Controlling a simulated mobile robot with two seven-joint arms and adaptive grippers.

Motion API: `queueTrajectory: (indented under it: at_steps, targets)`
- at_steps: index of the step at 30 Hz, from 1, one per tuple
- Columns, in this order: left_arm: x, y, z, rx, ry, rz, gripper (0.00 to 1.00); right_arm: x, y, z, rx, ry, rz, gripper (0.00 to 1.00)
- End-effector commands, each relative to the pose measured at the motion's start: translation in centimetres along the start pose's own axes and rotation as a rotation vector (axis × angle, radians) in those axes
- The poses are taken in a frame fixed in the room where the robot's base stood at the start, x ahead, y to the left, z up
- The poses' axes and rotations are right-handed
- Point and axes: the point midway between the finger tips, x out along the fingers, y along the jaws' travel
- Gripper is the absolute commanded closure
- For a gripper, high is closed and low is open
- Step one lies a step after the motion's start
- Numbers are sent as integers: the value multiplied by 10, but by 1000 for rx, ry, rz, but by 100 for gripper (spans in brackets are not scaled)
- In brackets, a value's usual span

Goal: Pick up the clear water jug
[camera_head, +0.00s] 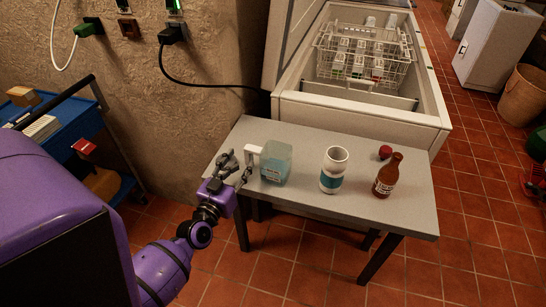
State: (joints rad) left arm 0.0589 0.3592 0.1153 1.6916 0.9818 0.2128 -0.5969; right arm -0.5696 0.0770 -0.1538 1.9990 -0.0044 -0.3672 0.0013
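The clear water jug (276,163) stands upright near the left end of the grey table. It looks pale blue and see-through, with a white handle (252,150) on its left side. My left gripper (237,166) is at the table's left edge, just left of the jug, close to the handle. Its fingers look spread apart, with nothing clearly held between them. Whether a finger touches the handle cannot be told from this view. My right gripper is not in view.
Behind is an open white chest (362,112) with a wire rack of jars (366,50). A blue cart (62,131) stands left.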

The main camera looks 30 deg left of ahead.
Motion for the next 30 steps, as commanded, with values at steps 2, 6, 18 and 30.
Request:
queueTrajectory:
  at_steps: [2, 6, 18, 30]
  targets:
    - [10, -1, 0, -1, 3, -3, 59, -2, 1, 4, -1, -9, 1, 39]
    - [25, 0, 2, -1, 0, -1, 59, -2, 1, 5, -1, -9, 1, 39]
    - [72, 2, 10, 0, -3, -1, 59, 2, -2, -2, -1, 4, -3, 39]
    - [72, 2, 10, -1, -4, -1, 82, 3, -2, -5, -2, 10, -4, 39]
